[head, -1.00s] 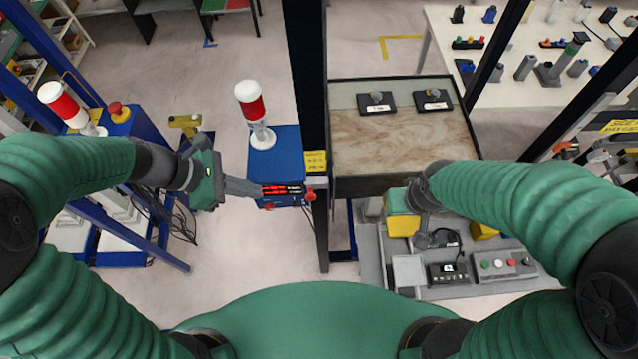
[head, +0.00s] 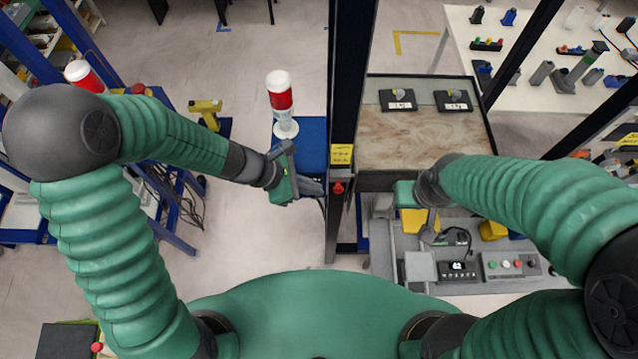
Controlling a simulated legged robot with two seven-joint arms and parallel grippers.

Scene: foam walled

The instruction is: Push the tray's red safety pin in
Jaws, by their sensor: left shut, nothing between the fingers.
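The tray (head: 425,140) is a brown, wood-like surface with a dark rim, right of the dark post. A small red knob (head: 338,188), which looks like the safety pin, sits low on the post beside the tray's near left corner. My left gripper (head: 314,187) is shut and empty, just left of the red knob, with its fingers pointing right towards it. I cannot tell whether the fingertips touch anything there. My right gripper (head: 430,230) hangs over the grey bench below the tray; its fingers are too small and dark to read.
The grey bench (head: 460,280) carries a button box (head: 510,265).

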